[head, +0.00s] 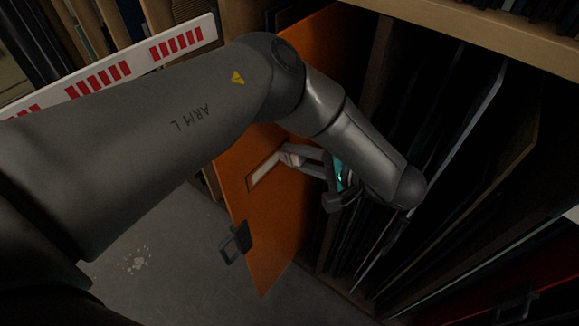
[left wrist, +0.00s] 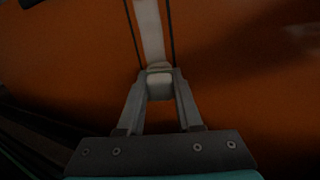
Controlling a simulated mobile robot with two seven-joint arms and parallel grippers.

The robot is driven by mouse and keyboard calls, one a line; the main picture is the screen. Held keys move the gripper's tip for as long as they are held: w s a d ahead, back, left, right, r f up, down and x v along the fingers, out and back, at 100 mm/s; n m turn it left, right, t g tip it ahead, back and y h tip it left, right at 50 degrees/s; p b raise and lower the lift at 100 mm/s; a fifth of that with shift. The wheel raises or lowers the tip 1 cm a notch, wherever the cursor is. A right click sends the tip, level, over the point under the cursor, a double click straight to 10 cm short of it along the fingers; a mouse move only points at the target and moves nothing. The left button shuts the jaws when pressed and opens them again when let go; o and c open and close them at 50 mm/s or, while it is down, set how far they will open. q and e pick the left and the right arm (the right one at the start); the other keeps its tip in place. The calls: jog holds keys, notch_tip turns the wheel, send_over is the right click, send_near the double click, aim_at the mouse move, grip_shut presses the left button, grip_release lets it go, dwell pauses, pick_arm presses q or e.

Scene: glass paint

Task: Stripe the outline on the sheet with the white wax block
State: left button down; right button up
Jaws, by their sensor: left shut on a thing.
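The orange sheet (head: 262,215) stands upright and tilted in the head view. It fills most of the left wrist view (left wrist: 70,75). A narrow outline with dark side lines is on it, with a white band (left wrist: 149,30) inside, also visible in the head view (head: 264,170). My left gripper (head: 292,157) is shut on the white wax block (left wrist: 160,82), at the near end of the band. The block is at the sheet's face; I cannot tell whether it touches. My arm hides part of the sheet. My right gripper is not in view.
A black handle (head: 236,242) sits at the sheet's lower left edge. A rack of upright panels (head: 462,180) stands close on the right, under a wooden shelf (head: 480,35). A white board with red bars (head: 130,68) is behind my arm. The grey floor (head: 175,265) has pale specks.

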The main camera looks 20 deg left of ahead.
pick_arm(q)
jog(key=shift+w+f+b, duration=0.4)
jog(key=shift+w+f, duration=0.1)
jog(key=shift+w, duration=0.05)
jog(key=shift+d, duration=0.15)
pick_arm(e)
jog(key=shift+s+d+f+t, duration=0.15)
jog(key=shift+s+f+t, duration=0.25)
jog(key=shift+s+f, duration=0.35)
pick_arm(q)
jog(key=shift+s, duration=0.15)
jog(key=shift+s+a+r+p, duration=0.1)
jog(key=shift+s+a+p, duration=0.15)
jog(key=shift+s+p, duration=0.4)
jog(key=shift+s+a+p, duration=0.25)
jog(key=shift+s+p, duration=0.45)
jog(key=shift+s, duration=0.4)
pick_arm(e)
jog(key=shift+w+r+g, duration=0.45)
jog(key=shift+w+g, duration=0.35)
pick_arm(q)
jog(key=shift+d, duration=0.15)
